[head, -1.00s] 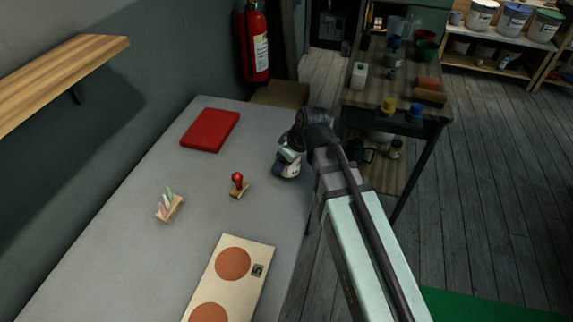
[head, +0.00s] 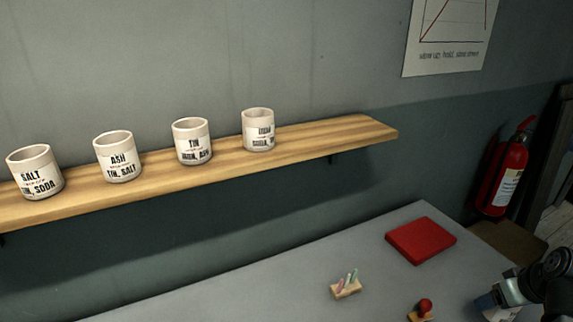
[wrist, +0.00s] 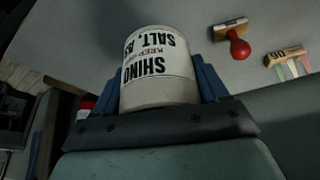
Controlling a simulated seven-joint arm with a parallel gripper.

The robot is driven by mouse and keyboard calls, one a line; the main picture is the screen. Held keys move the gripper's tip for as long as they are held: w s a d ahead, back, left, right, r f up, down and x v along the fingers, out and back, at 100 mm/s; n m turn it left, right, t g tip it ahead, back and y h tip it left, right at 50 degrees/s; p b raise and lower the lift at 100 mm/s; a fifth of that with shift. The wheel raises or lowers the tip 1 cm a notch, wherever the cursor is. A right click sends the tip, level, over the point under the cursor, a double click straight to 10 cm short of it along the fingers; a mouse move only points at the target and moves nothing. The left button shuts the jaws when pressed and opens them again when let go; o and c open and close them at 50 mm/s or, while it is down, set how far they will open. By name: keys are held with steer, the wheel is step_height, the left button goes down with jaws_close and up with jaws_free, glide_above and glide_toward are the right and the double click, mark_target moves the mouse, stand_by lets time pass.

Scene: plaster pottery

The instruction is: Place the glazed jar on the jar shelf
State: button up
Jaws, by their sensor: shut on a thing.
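The glazed jar (wrist: 160,65) is white with a black label reading "SHINO" and "SALT, AS…", upside down in the wrist view. My gripper (wrist: 158,88) is shut on it, with a blue finger on each side. In the head view my gripper (head: 513,290) is at the lower right corner, over the grey table's edge, and the jar is mostly hidden there. The jar shelf (head: 330,138) is a wooden board on the wall. It carries the salt jar (head: 36,173), ash jar (head: 118,157), tin jar (head: 192,142) and another jar (head: 258,130) whose label is hard to read.
The grey table (head: 270,292) stands below the shelf. On it are a red book (head: 421,240), a chalk holder (head: 346,288) and a red-handled stamp (head: 425,307). A fire extinguisher (head: 502,175) hangs on the wall. The shelf's right end is clear, with narrow gaps between the jars.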

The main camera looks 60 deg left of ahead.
steer(key=s+a+r+n+g, duration=0.1)
steer(key=s+a+r+n, duration=0.1)
steer(key=s+a+r, duration=0.55)
steer(key=s+a+r+n, duration=0.2)
steer(key=s+a+r, duration=0.2)
steer(key=a+r, duration=0.7)
steer(key=shift+s+a+r+m, duration=0.6)
steer(key=shift+s+a+r, duration=0.95)
steer(key=shift+r, duration=3.65)
steer(key=shift+s+a+r+m, duration=0.6)
steer(key=shift+s+a+r, duration=0.9)
steer(key=shift+r, duration=3.7)
steer(key=a, duration=0.6)
steer(key=a+f, duration=0.1)
steer(key=a, duration=1.2)
steer(key=shift+w+a+f, duration=0.2)
steer(key=shift+w+f, duration=0.05)
steer(key=shift+f, duration=0.05)
steer(key=shift+d+f, duration=0.1)
steer(key=shift+f, duration=2.1)
steer(key=shift+a+f, duration=0.3)
steer(key=shift+f, duration=0.2)
